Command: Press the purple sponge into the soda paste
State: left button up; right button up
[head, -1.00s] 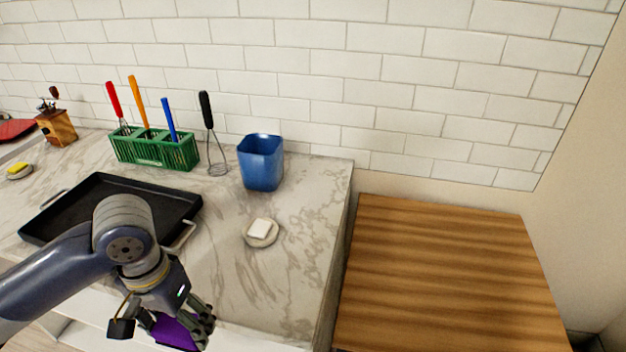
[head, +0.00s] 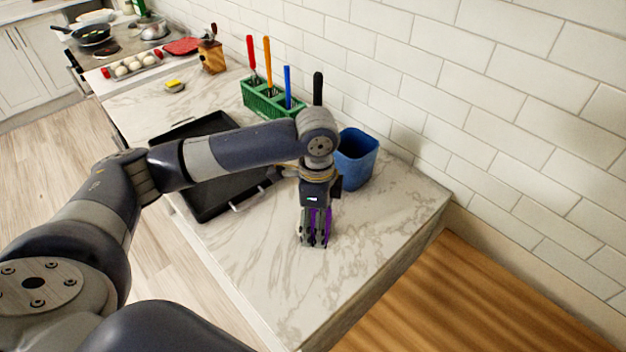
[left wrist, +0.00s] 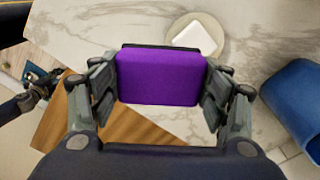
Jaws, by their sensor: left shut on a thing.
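The purple sponge (left wrist: 158,78) is a flat block held between the two fingers of my left gripper (left wrist: 158,95). In the head view my left gripper (head: 314,240) points down over the front part of the marble counter, with the purple sponge (head: 328,222) showing beside its fingers. In the left wrist view a small round dish (left wrist: 222,40) with a white pat on it, likely the soda paste (left wrist: 196,35), lies just beyond the sponge, which appears apart from it. The dish is hidden in the head view. My right gripper (left wrist: 36,88) shows small at the left of the wrist view; its jaws are unclear.
A blue bin (head: 356,160) stands close behind my left gripper. A black tray (head: 205,200) lies left of it, partly under my arm. A green caddy (head: 262,104) with utensils stands by the wall. A yellow sponge (head: 174,84) sits farther back. A wooden surface (head: 430,300) adjoins the counter.

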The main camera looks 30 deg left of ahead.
aim_at(313, 213)
pick_arm(q)
jog(key=w+m+p, duration=0.1)
jog(key=m, duration=0.1)
jog(key=w+a+r+m+p, duration=0.1)
jog(key=m+p, duration=0.1)
jog(key=w+a+r+m+p, duration=0.1)
jog(key=m+p, duration=0.1)
jog(key=shift+w+a+r, duration=0.2)
jog(key=shift+w+r, duration=0.05)
jog(key=shift+w, duration=0.05)
pick_arm(e)
notch_tip(313, 213, up, 7)
jog(key=w+d, duration=0.1)
jog(key=w, duration=0.2)
pick_arm(q)
jog(key=shift+w+a+f+m+b, duration=0.15)
jog(key=shift+f+m+b, duration=0.2)
jog(key=shift+f+m, duration=0.05)
jog(key=shift+w+a+f+m+b, duration=0.1)
jog(key=shift+a+f+m+b, duration=0.05)
jog(key=shift+f+m+b, duration=0.2)
notch_tip(313, 213, down, 4)
jog(key=b, duration=0.5)
jog(key=shift+f, duration=0.2)
jog(key=shift+f+b, duration=0.15)
jog(key=shift+b, duration=0.3)
pick_arm(e)
notch_tip(313, 213, down, 8)
jog(key=s, duration=0.1)
jog(key=shift+s+a, duration=0.25)
